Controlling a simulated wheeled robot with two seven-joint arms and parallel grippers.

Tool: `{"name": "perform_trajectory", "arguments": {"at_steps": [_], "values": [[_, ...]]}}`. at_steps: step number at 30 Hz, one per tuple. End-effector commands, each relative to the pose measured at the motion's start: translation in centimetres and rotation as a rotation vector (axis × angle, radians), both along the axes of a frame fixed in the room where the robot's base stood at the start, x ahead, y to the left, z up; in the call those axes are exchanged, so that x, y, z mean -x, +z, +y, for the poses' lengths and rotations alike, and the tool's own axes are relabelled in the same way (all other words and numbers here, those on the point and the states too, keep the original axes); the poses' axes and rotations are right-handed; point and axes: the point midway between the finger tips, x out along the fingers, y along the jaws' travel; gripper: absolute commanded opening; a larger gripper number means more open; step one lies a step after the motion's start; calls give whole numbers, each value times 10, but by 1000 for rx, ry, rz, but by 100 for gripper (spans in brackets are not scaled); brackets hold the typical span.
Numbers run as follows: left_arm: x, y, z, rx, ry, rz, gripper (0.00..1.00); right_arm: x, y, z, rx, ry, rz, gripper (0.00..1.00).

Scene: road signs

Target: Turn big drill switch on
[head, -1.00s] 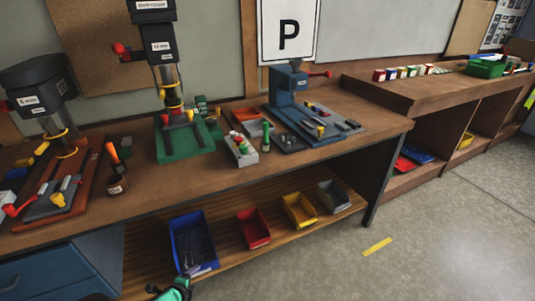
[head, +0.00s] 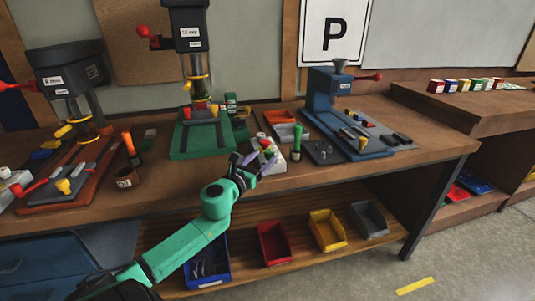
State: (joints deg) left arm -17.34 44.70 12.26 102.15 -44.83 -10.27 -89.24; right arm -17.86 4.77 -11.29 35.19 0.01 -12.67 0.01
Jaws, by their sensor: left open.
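The tall green-based drill press (head: 200,141) stands on the bench at the middle, with a "10 mm" type label on its dark head. A small grey box with red and green knobs (head: 279,167) sits on the bench to the right of its base. My left gripper (head: 256,162) is open and empty, in front of this box in the picture, and hides part of it. I cannot tell whether it touches the box. A small green-and-white box (head: 231,101) stands behind the drill base. I cannot tell which box carries the drill's switch. My right gripper is not in view.
An orange-based drill (head: 68,165) stands at the left, with an upright orange-handled tool (head: 129,144) beside it. A blue machine (head: 325,103) stands at the right. Several bins, one red (head: 274,243), line the lower shelf. The bench's front edge lies under my left arm.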

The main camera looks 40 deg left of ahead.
Motion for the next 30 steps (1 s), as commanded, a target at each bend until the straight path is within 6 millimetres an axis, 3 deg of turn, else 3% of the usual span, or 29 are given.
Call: {"name": "perform_trajectory", "arguments": {"at_steps": [6, 14, 15, 20, 21, 30], "values": [[-27, 1, 5, 1, 1, -1, 71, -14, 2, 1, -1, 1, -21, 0], [-30, 0, 5, 1, 0, 1, 71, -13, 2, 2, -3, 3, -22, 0], [-30, 0, 5, 1, 0, 1, 67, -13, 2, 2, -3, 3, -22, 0], [-30, 0, 5, 2, 0, 1, 6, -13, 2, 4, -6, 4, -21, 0], [-30, 0, 5, 2, 0, 1, 0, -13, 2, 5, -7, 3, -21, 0], [-30, 1, 5, 3, 23, -1, 0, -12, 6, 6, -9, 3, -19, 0]]}}
